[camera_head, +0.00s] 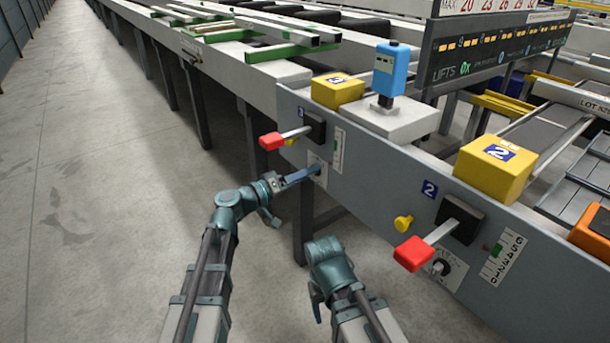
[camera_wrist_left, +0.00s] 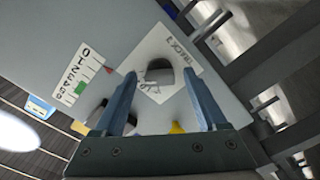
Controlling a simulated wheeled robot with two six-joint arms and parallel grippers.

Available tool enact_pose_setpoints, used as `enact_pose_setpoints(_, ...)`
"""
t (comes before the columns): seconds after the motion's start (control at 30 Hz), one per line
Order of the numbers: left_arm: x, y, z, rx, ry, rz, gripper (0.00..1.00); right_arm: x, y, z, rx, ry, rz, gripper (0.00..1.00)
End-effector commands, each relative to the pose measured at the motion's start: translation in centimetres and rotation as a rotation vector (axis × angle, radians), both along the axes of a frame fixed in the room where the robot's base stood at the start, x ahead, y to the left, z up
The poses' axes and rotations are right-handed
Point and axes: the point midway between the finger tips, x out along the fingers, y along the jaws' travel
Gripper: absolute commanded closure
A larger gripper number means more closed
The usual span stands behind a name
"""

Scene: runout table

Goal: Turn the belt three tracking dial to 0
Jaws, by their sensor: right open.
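The belt three tracking dial is a dark round knob (camera_wrist_left: 160,74) with a grey pointer or grip. It sits on a white plate (camera_wrist_left: 178,50) marked "TRACK" in the left wrist view; its setting is too small to read. In the head view the plate (camera_head: 314,159) is partly hidden by my gripper. My left gripper (camera_head: 314,171) is at the plate, its blue fingers apart. In the left wrist view, the knob lies between and just beyond the fingertips (camera_wrist_left: 162,76); I cannot tell if they touch it. My right gripper (camera_head: 316,303) is open and empty, low in front of the panel.
Above the dial are a red-handled lever (camera_head: 272,141) and a number scale (camera_head: 338,150) with a green marker. Belt two's red-handled lever (camera_head: 414,253), yellow knob (camera_head: 403,223) and dial (camera_head: 440,268) are at the right. The floor at left is clear.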

Motion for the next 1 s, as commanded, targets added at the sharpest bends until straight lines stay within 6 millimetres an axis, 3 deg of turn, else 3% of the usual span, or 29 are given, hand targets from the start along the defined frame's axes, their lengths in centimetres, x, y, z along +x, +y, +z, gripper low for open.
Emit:
enact_pose_setpoints(0.03, -0.01, 0.02, 0.00, 0.000, 0.000, 0.000, 0.36, 0.00, 0.00, 0.00, 0.000, 0.000, 0.000, 0.34)
enact_pose_setpoints(0.4, -0.02, 0.04, -0.01, 0.000, 0.000, 0.000, 1.00, 0.00, 0.00, 0.00, 0.000, 0.000, 0.000, 0.34)
enact_pose_setpoints(0.73, -0.02, 0.05, -0.02, -0.027, 0.037, 0.000, 1.00, 0.00, 0.00, 0.00, 0.000, 0.000, 0.000, 0.34)
enact_pose_setpoints(1.0, -0.01, 0.06, -0.02, -0.133, 0.184, 0.001, 1.00, 0.00, 0.00, 0.00, 0.000, 0.000, 0.000, 0.34)
